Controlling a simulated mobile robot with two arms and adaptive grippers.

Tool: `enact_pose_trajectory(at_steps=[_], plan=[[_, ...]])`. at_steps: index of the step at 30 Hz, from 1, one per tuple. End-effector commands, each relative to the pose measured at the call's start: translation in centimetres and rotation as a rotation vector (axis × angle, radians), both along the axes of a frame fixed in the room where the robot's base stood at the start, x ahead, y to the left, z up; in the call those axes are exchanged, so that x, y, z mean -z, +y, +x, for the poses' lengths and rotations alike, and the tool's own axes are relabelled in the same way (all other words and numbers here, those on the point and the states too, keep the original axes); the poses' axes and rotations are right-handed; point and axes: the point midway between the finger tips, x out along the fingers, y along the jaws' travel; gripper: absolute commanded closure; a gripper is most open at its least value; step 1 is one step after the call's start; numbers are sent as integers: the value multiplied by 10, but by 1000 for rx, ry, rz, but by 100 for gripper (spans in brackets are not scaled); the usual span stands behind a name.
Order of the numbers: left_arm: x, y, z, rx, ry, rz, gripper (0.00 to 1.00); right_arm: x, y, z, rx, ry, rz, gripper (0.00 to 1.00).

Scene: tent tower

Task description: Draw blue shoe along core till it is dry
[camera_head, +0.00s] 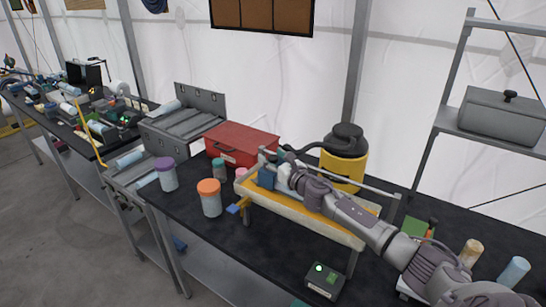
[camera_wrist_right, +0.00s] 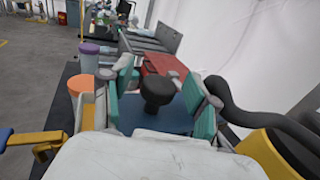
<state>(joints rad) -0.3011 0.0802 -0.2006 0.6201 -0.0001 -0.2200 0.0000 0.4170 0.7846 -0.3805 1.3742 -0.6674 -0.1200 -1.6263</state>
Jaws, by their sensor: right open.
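The blue shoe (camera_head: 266,179) sits at the far left end of the yellow-edged trough (camera_head: 300,214) in the head view. In the right wrist view the blue shoe (camera_wrist_right: 158,117) carries a black knob (camera_wrist_right: 157,90) on top. The pale, stone-like core (camera_wrist_right: 150,157) lies just in front of it; my arm hides most of it in the head view. My right gripper (camera_head: 277,168) is over the shoe. Its teal fingers (camera_wrist_right: 162,98) are open, one on each side of the knob; contact cannot be told. My left gripper is not in view.
A yellow vacuum (camera_head: 343,168) with a black hose stands behind the trough. A red toolbox (camera_head: 240,143), an orange-lidded jar (camera_head: 210,200) and a purple-lidded jar (camera_head: 166,177) stand to the left. A black box with a green light (camera_head: 323,281) is in front. Dark table front is mostly clear.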

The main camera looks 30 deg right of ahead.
Motion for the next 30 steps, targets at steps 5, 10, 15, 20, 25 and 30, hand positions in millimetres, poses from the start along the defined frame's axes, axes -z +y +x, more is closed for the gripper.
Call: enact_pose_trajectory(at_steps=[5, 10, 15, 20, 25, 30], plan=[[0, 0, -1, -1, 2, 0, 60, 0, 0, 0, 0, 0, 0, 40], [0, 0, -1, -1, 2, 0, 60, 0, 0, 0, 0, 0, 0, 68], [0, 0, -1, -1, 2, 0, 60, 1, 0, 0, 0, 1, 0, 97], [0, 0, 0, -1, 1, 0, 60, 1, 0, 0, 0, 1, 0, 100], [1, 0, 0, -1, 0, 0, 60, 1, 1, 3, 0, 0, 1, 100], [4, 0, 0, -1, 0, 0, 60, 0, 8, 19, 1, -1, 1, 100]])
